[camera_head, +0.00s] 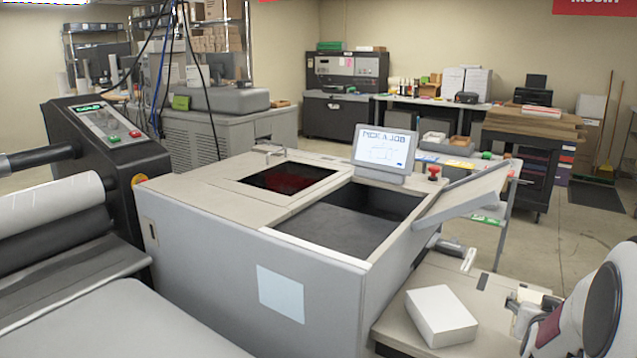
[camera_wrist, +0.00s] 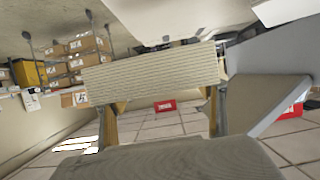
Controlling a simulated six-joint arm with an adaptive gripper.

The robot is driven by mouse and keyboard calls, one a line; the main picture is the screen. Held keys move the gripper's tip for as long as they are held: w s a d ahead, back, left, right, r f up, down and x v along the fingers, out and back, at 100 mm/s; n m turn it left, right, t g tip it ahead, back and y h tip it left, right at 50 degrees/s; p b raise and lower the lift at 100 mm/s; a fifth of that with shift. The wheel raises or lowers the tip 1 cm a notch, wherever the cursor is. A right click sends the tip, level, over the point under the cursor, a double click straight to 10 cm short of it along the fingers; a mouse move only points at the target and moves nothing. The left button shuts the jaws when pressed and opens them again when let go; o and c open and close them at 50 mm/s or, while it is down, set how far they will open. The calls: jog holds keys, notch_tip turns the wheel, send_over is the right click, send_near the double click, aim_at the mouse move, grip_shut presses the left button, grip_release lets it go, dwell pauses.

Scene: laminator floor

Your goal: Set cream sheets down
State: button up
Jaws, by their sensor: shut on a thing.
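The cream sheets (camera_head: 440,314) are a neat block-like stack in the lower right of the head view, over the pale side table (camera_head: 405,325) of the grey machine. In the wrist view the stack (camera_wrist: 155,73) shows its finely layered edge, slightly tilted in the picture, across the fingers. My gripper (camera_head: 515,303) is at the right side of the stack and shut on it. In the wrist view my gripper (camera_wrist: 160,97) has one finger at each side. I cannot tell whether the stack's underside touches the side table.
The grey machine (camera_head: 255,260) has an open dark bay (camera_head: 345,228) and a tilted screen (camera_head: 384,148). A raised flap (camera_head: 465,192) slopes above the side table. A red button (camera_head: 433,172) stands near the screen. A roller machine (camera_head: 60,225) is at the left.

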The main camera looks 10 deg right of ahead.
jog(key=s+d+f, duration=0.2)
jog(key=s, duration=0.4)
jog(key=s+d+f, duration=0.2)
jog(key=s+f, duration=0.1)
jog(key=s, duration=0.2)
jog(key=s+a+f, duration=0.1)
jog(key=s+f, duration=1.1)
jog(key=f, duration=0.6)
jog(key=w+a+f+n+t+y, duration=0.25)
jog(key=w+a+n+y, duration=0.2)
jog(key=w+a, duration=0.75)
jog(key=w+a+f+n+t+y, duration=0.2)
jog(key=w+a+f+n+y, duration=0.25)
jog(key=w+a, duration=0.75)
jog(key=w+a+r+n+g+y, duration=0.1)
jog(key=a+r+n+y, duration=0.4)
jog(key=a+r, duration=0.6)
jog(key=shift+w+a+n+g+y, duration=0.3)
jog(key=shift+a+g+y, duration=0.45)
jog(key=shift+y, duration=0.25)
jog(key=shift+r, duration=0.1)
